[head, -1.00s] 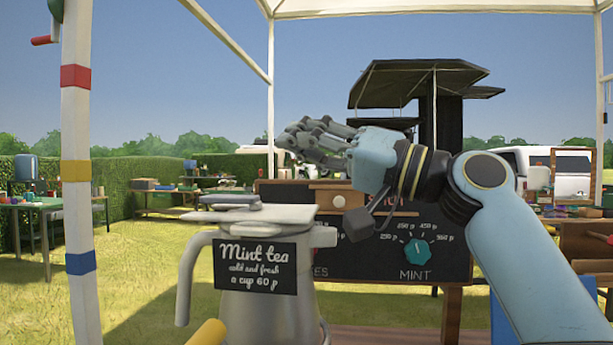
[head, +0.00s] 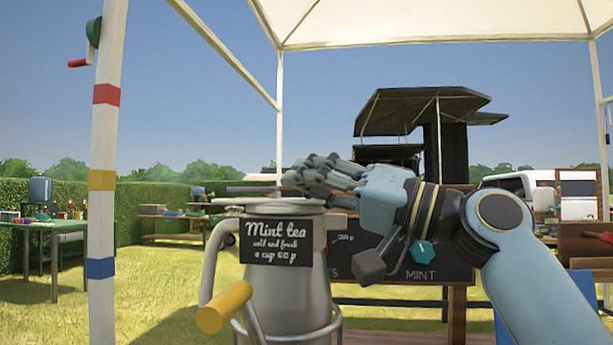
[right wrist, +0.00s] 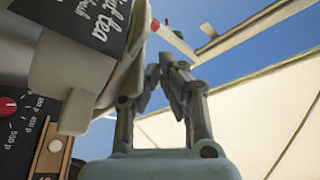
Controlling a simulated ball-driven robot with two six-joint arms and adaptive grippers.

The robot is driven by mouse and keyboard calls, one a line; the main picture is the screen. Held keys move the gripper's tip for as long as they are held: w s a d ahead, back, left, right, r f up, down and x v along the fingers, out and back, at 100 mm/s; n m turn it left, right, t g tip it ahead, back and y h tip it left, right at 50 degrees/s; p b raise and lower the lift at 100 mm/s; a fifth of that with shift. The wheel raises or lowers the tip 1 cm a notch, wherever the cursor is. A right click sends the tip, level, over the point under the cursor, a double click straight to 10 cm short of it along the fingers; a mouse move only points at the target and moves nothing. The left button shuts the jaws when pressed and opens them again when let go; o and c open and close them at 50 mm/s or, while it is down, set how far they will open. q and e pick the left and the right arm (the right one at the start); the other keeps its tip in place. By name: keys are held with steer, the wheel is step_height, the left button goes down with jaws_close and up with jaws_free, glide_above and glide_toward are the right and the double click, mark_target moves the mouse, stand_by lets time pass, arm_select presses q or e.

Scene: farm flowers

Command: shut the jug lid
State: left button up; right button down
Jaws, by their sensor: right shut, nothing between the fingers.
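The grey metal jug (head: 285,290) stands in front of me with a black "Mint tea" sign (head: 275,242) on it. A thin grey slab, apparently the lid (head: 252,189), shows nearly edge-on just above the jug's top; I cannot tell whether it is fully down. My right gripper (head: 303,174) is shut and empty, its fingers over the right side of the jug's top, partly covering the lid's right end. In the right wrist view, the closed fingers (right wrist: 174,68) are beside the pale top of the jug (right wrist: 92,85); contact is unclear. My left gripper is not in view.
A yellow grip (head: 224,307) on a grey bar is low in front of the jug. A dark price board (head: 400,262) with a teal knob (head: 421,252) stands behind my right arm. A striped post (head: 102,180) is at left. Open air lies above the jug.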

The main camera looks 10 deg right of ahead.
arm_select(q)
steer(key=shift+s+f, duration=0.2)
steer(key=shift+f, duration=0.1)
arm_select(e)
steer(key=shift+s+f, duration=0.15)
steer(key=shift+f, duration=0.35)
arm_select(q)
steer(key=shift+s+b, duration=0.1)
steer(key=shift+b, duration=0.2)
arm_select(e)
steer(key=shift+f, duration=0.15)
